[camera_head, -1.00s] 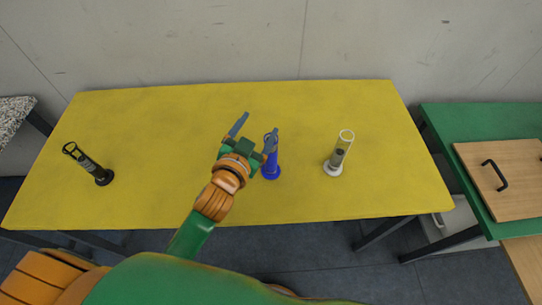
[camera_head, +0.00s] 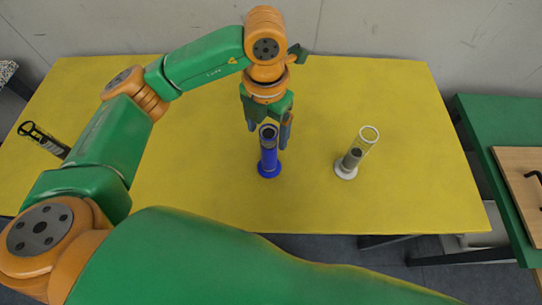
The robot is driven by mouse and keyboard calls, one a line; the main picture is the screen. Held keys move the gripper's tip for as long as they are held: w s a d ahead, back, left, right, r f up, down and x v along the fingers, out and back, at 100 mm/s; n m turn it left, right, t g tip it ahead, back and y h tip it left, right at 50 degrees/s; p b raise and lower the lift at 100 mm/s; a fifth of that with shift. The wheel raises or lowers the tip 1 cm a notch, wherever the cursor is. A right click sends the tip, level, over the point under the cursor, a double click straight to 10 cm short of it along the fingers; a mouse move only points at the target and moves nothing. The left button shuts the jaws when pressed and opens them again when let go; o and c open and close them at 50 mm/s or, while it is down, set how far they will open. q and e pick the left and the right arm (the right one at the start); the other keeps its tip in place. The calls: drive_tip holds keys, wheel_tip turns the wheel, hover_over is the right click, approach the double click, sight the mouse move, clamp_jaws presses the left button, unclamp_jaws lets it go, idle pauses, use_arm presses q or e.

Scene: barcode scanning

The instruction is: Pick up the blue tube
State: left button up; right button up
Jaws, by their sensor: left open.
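The blue tube (camera_head: 268,158) stands upright on its round base on the yellow table (camera_head: 400,105), near the middle. My left gripper (camera_head: 268,128) points down over its top end. The gripper is open, with one finger on the left and one on the right of the tube's upper rim in the picture. I cannot tell whether the fingers reach below the rim or touch the tube. My right gripper is not in view.
A clear tube with a white base (camera_head: 346,171) stands to the right of the blue one. A green table (camera_head: 490,130) with a wooden board (camera_head: 522,185) is at the right.

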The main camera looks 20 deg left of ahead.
sight(269, 149)
use_arm(q)
drive_tip(key=shift+s+f+p, duration=0.2)
drive_tip(key=shift+f+p, duration=0.15)
drive_tip(key=shift+f, duration=0.05)
drive_tip(key=f+p, duration=0.2)
drive_tip(key=shift+s+d+f, duration=0.1)
drive_tip(key=shift+d+f, duration=0.1)
drive_tip(key=shift+f, duration=0.2)
wheel_tip(269, 149, down, 3)
drive_tip(key=shift+f, duration=0.1)
clamp_jaws()
